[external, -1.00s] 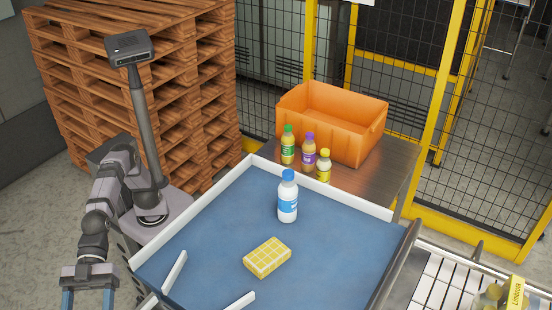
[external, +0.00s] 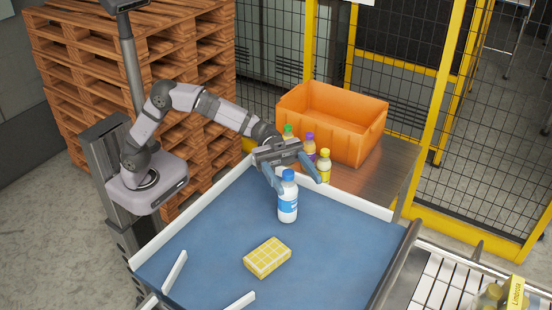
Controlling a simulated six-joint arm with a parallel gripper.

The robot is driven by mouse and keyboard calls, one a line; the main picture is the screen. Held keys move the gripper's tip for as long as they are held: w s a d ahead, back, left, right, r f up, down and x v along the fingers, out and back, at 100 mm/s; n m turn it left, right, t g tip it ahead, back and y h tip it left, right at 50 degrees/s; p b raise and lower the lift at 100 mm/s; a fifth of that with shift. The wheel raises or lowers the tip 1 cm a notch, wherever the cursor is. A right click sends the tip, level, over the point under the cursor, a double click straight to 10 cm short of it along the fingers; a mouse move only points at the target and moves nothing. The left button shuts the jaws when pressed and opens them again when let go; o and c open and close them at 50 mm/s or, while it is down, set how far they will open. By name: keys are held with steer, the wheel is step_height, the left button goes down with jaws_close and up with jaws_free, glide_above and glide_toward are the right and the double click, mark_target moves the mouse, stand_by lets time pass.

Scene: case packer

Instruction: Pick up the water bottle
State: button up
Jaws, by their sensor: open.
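The water bottle (external: 288,203) is white with a blue cap and a blue label. It stands upright on the blue surface (external: 214,243), near the back edge. My gripper (external: 297,184) is open, with its blue-grey fingers pointing down. In this view one finger is to the left of the bottle's cap and the other to the right. I cannot tell from this one view whether the fingers touch the bottle or how deep they stand relative to it.
A yellow sponge-like block (external: 267,257) lies in front of the bottle. Behind the white rim (external: 347,205), small bottles with green, purple (external: 309,146) and yellow caps (external: 324,167) stand beside an orange crate (external: 364,143).

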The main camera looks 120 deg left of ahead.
steer(key=g+p, duration=0.2)
glide_above(290, 195)
steer(key=v, duration=0.2)
step_height(290, 195, down, 3)
steer(key=shift+f+m+h, duration=0.25)
steer(key=shift+m+h, duration=0.05)
steer(key=shift+h, duration=0.1)
steer(key=shift+f+p, duration=0.3)
steer(key=shift+f, duration=1.1)
step_height(290, 195, down, 3)
steer(key=shift+w+f+p, duration=0.1)
steer(key=shift+f+p, duration=0.1)
steer(key=shift+p, duration=0.45)
steer(key=shift+f+p+x, duration=0.15)
steer(key=shift+p+x, duration=0.1)
steer(key=shift+x, duration=0.35)
steer(key=shift+f+p+x, duration=0.15)
steer(key=shift+p+x, duration=0.1)
steer(key=shift+x, duration=0.35)
steer(key=shift+w+d, duration=0.15)
steer(key=shift+d, duration=0.1)
steer(key=c, duration=1.4)
